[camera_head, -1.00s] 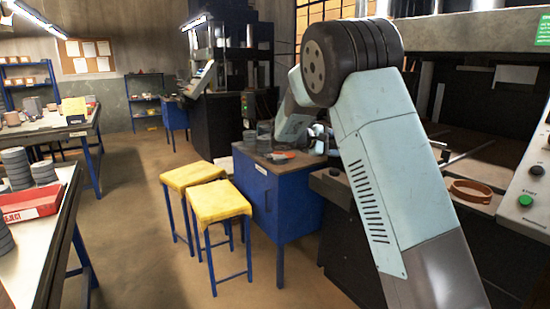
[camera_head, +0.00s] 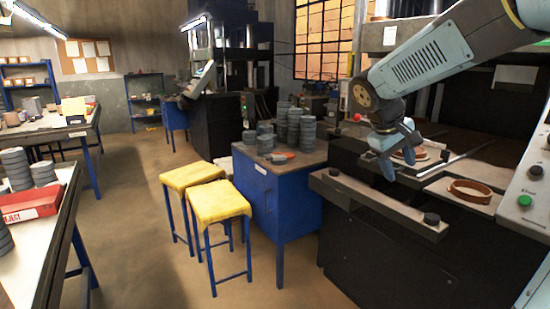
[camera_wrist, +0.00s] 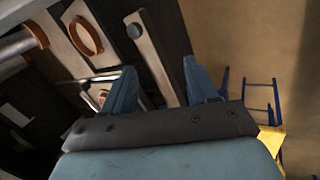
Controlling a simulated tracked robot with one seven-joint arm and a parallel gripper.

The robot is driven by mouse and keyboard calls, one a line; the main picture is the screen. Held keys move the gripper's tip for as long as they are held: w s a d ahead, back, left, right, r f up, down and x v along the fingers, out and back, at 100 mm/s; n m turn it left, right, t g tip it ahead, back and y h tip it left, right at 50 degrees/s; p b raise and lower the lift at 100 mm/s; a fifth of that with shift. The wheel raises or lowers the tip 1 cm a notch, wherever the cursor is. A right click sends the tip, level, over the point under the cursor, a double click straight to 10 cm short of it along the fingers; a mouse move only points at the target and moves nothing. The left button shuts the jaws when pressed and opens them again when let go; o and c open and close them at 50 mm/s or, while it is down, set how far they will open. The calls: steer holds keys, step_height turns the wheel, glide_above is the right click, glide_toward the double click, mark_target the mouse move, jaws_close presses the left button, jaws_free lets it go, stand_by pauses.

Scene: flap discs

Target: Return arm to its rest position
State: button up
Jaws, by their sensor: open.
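My gripper (camera_head: 400,160) hangs from my bent arm at the right of the head view, above the front edge of the black press bed. In the wrist view its two blue fingers (camera_wrist: 158,85) are spread apart with nothing between them. A metal bar with black knobs (camera_head: 380,205) lies along the press front below the gripper; it also shows between the fingers in the wrist view (camera_wrist: 152,55). My upper arm slants in from the top right of the head view.
An orange ring (camera_head: 470,192) lies on a plate on the press bed. Stacks of grey discs (camera_head: 293,125) stand on the blue cabinet (camera_head: 272,205). Two yellow stools (camera_head: 218,200) stand in front. A red tray (camera_head: 30,205) is on the left table. The floor between is clear.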

steer(key=s+a+f+m+t+y, duration=0.1)
steer(key=s+a+m+y, duration=0.1)
steer(key=s, duration=0.7)
steer(key=s+a+m+t+y, duration=0.1)
steer(key=s+a+t+y, duration=0.1)
steer(key=s, duration=0.7)
steer(key=shift+s+a+f+m+t+y, duration=0.15)
steer(key=shift+a+f+m+t+y, duration=0.2)
steer(key=shift+a+y, duration=0.4)
steer(key=shift+a, duration=0.1)
